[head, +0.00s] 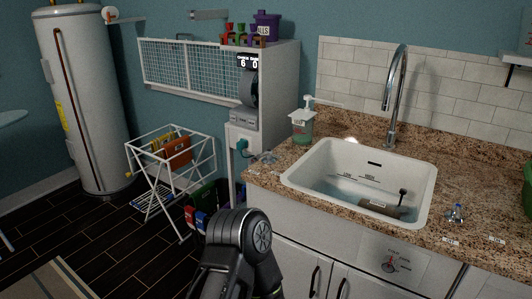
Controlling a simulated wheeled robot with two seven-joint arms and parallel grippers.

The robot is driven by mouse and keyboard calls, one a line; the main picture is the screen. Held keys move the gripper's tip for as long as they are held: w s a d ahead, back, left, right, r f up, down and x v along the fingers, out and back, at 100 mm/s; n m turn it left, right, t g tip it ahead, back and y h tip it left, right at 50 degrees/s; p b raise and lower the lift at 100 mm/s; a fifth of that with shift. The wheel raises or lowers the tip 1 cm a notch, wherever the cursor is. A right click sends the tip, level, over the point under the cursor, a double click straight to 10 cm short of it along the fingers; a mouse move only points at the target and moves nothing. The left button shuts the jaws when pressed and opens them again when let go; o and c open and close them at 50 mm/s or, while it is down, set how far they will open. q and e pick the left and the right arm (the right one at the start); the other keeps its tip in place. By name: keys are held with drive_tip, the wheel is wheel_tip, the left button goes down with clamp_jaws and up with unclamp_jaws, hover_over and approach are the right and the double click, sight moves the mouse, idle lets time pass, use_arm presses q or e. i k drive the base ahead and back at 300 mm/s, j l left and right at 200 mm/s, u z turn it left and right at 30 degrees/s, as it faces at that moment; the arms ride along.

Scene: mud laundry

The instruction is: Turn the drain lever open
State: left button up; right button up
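The white sink (316,163) is set in a speckled brown granite counter, with water in it. A small lever or dial with red on it (390,265) sits on a pale labelled panel on the cabinet front below the sink. Its labels are too small to read, so I cannot tell its setting. A thin dark stem with a knob (403,192) stands inside the basin beside a brownish submerged object (380,206). One of my dark arm links rises at the bottom centre, left of the cabinet doors. Neither gripper shows.
A tall chrome faucet (400,88) stands behind the sink. A green soap dispenser (303,126) is at its left, and a small clear-blue item (455,212) lies at its right. A white drying rack (172,165) stands on the floor at left. Dark floor left of the cabinet is partly clear.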

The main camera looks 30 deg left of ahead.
sight(268, 153)
drive_tip(key=i+j, duration=0.25)
drive_tip(key=j, duration=0.15)
drive_tip(key=i+j, duration=0.2)
drive_tip(key=j, duration=0.2)
drive_tip(key=i+j, duration=0.25)
drive_tip(key=j, duration=0.15)
